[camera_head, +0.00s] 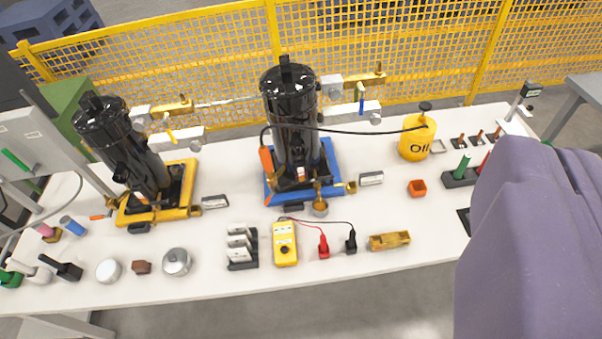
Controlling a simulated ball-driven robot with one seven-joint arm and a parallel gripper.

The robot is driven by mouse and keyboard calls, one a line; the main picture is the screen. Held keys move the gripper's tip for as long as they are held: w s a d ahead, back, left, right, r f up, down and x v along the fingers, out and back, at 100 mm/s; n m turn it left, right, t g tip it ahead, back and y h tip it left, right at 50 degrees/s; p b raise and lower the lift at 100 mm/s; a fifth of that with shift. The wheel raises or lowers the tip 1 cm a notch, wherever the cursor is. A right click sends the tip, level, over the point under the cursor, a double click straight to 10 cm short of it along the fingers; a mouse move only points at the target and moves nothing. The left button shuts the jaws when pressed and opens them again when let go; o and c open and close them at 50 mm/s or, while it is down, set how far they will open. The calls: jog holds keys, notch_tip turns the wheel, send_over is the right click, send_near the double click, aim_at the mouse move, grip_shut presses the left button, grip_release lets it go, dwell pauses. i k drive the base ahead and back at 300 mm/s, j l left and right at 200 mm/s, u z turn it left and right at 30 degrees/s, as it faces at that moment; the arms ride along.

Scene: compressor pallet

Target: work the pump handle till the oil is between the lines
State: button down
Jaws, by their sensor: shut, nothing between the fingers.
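The yellow oil can (414,142) marked "OIL" stands at the back right of the white table. A black pump handle (425,107) sits upright on its top. A thin black hose (370,132) runs from the can to the black compressor (290,110) on the blue pallet (330,160). A small pale spot (300,173) low on the compressor's front may be the sight glass. It is too small to read an oil level or lines. My gripper is not in view.
A second black compressor (115,135) stands on a yellow pallet (185,172) at left. A yellow mesh fence (180,62) runs behind. A large purple shape covers the lower right.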

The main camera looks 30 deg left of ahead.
aim_at(424, 107)
jog(key=i+l+u, duration=0.3)
jog(key=i+l, duration=0.45)
jog(key=i, duration=0.35)
jog(key=i+l+u, duration=0.35)
jog(key=i+l, duration=0.65)
